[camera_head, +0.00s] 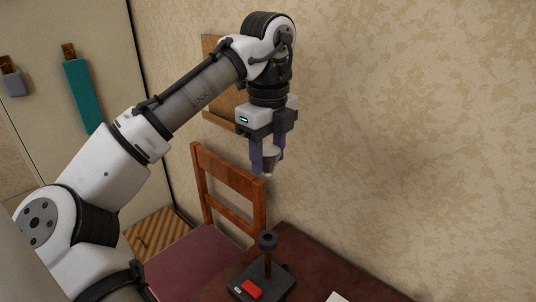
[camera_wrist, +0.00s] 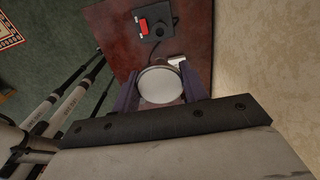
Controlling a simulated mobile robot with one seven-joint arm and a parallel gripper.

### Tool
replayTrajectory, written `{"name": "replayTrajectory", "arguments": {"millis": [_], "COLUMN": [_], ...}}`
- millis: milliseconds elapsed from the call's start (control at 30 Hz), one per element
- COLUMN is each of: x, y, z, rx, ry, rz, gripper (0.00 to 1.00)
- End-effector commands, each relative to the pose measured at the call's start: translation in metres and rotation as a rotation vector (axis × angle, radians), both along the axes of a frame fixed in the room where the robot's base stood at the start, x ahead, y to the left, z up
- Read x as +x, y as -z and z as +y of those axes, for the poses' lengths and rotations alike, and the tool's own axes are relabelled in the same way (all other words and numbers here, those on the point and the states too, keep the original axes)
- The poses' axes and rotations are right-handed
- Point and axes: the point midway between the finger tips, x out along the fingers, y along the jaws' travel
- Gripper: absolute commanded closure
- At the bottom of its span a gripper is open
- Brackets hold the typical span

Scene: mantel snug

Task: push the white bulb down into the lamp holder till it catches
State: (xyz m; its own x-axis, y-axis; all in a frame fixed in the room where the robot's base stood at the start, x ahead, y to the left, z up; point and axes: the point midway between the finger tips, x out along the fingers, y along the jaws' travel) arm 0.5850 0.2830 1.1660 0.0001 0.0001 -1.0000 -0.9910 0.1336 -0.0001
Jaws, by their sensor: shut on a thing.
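My gripper (camera_head: 267,162) is shut on the white bulb (camera_head: 270,158), held high above the table beside the wall. In the wrist view the bulb (camera_wrist: 160,85) shows as a pale round disc between the two purple fingers. The lamp holder (camera_head: 267,241) is a dark ring-shaped socket on a thin upright post, standing on a dark base (camera_head: 277,283) with a red block on it. It is well below the bulb and apart from it. In the wrist view the holder (camera_wrist: 158,30) lies beyond the bulb, towards the top of the picture.
The dark red table (camera_head: 315,270) carries the lamp base and a white item (camera_head: 337,297) at its front edge. A wooden chair (camera_head: 230,185) stands behind and left of the table. The patterned wall (camera_head: 420,130) rises close at the right. The air between bulb and holder is clear.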

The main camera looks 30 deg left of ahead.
Motion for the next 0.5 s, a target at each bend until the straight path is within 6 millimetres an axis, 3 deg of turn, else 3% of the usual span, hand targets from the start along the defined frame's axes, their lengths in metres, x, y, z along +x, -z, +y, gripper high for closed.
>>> {"name": "replayTrajectory", "arguments": {"millis": [167,500], "x": [0.0,0.001], "y": [0.013,0.111], "z": [0.002,0.003], "rx": [-0.001,0.0], "ry": [-0.003,0.002], "rz": [0.002,0.003], "gripper": [0.8,0.8]}}
